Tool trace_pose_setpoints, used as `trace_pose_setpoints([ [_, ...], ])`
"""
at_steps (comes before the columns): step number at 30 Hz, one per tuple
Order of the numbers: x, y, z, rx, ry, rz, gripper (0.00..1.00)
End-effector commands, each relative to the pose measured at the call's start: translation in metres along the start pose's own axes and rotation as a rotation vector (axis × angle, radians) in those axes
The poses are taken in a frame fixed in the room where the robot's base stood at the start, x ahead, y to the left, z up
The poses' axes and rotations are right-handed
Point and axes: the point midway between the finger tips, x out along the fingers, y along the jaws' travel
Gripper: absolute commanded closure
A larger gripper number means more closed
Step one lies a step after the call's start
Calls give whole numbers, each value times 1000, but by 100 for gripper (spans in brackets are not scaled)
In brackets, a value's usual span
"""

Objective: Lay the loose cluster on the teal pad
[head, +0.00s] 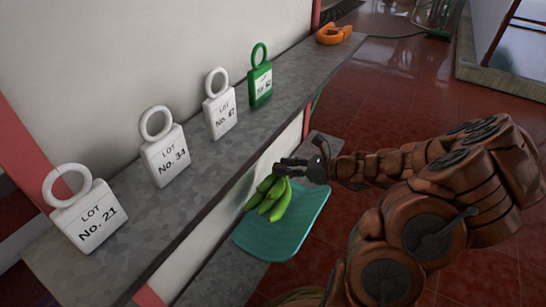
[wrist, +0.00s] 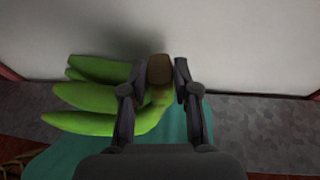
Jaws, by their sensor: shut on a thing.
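The loose cluster is a bunch of green bananas (head: 268,197) with a brown stem end. In the head view it is at the teal pad (head: 290,238), over the pad's upper left part; I cannot tell whether it touches the pad. My gripper (head: 284,168) is at the cluster's top, shut on its stem. In the wrist view the bananas (wrist: 95,97) spread to the left of my gripper (wrist: 156,85), with the brown stem end (wrist: 159,69) between the fingers. The teal pad (wrist: 170,133) shows below and behind, partly hidden by the gripper.
The pad lies on a low grey ledge (head: 210,277) against the wall. Above it a grey shelf (head: 190,190) holds white lot tags (head: 165,148), a green tag (head: 260,80) and an orange object (head: 333,34). Red tiled floor (head: 385,95) is open to the right.

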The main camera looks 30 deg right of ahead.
Motion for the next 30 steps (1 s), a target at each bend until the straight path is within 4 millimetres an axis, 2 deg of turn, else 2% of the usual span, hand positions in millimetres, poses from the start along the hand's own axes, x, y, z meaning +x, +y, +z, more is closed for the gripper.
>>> trace_pose_setpoints([
  [3,-2,2,-6,1,-2,4,100],
  [14,2,4,-10,1,-2,12,100],
  [24,10,3,-34,3,-4,14,100],
  [30,12,3,-42,0,-3,14,100],
])
